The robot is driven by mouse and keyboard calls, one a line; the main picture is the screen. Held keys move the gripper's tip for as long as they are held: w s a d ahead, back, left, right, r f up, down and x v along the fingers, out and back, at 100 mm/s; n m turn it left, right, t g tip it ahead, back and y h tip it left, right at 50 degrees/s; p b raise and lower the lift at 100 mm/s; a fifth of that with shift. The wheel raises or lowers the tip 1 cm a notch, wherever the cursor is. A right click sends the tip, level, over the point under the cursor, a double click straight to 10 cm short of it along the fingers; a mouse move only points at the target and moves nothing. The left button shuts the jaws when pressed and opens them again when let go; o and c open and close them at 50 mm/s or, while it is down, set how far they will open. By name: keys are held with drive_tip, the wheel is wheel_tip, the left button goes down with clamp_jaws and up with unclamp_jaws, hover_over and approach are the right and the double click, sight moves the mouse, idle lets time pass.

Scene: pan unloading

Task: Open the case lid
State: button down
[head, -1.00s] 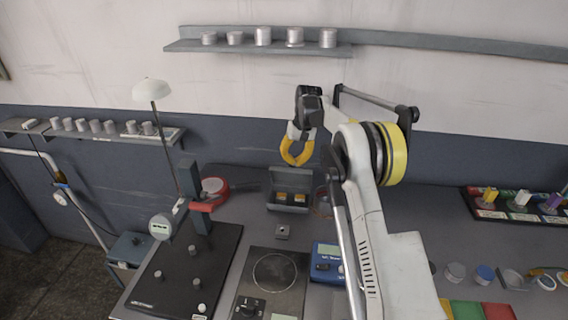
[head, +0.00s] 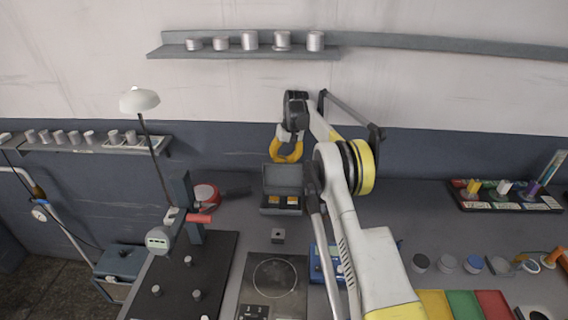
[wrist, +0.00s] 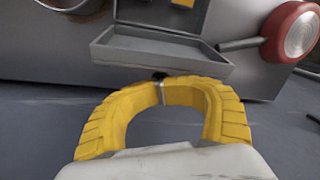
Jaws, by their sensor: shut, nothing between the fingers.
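The small grey case (head: 281,211) stands on the bench near the back wall. My gripper (head: 287,161), with yellow fingers, is at the lid's upper edge. Its fingertips meet and hold nothing. In the wrist view the scene is turned over: the shallow inner side of the lid (wrist: 155,50) lies just beyond the closed fingertips (wrist: 160,78). I cannot tell whether they touch the lid.
A small metal block (head: 278,236), a hot plate (head: 272,278) and a blue device (head: 322,264) stand in front. A lamp and a gauge stand are to the left. The back wall is close behind.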

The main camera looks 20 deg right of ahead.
idle(0.4)
drive_tip(key=c, duration=1.2)
unclamp_jaws()
drive_tip(key=shift+c, duration=0.2)
wheel_tip(320, 180, up, 7)
drive_tip(key=shift+d, duration=0.45)
